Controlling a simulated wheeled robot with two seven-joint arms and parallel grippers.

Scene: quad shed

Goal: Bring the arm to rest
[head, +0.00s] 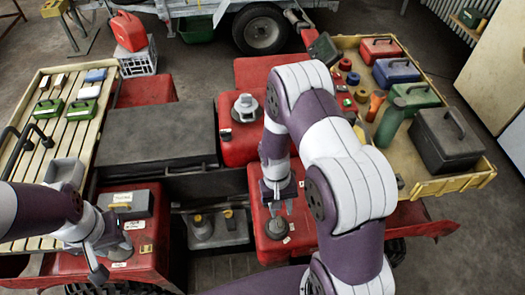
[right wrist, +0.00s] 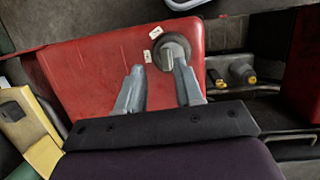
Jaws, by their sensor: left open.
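My right arm reaches across the middle of the head view. Its gripper (head: 280,206) points down over a red tank (head: 262,262) beside the tank's round dark cap (head: 277,228). In the right wrist view the two fingers (right wrist: 156,68) are apart with only red surface between them. The cap (right wrist: 172,47) is just beyond the right finger's tip and partly covered by it; contact cannot be told. My left gripper (head: 112,258) is open and empty at the lower left, over a red surface near a grey box (head: 128,204).
A slatted rack (head: 22,145) with green boxes lies left. A yellow-edged tray (head: 455,184) with toolboxes, a black case (head: 446,138) and a green bottle (head: 389,124) lies right, close to my right arm. Another red tank (head: 236,150) with a grey cap (head: 246,108) stands behind.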

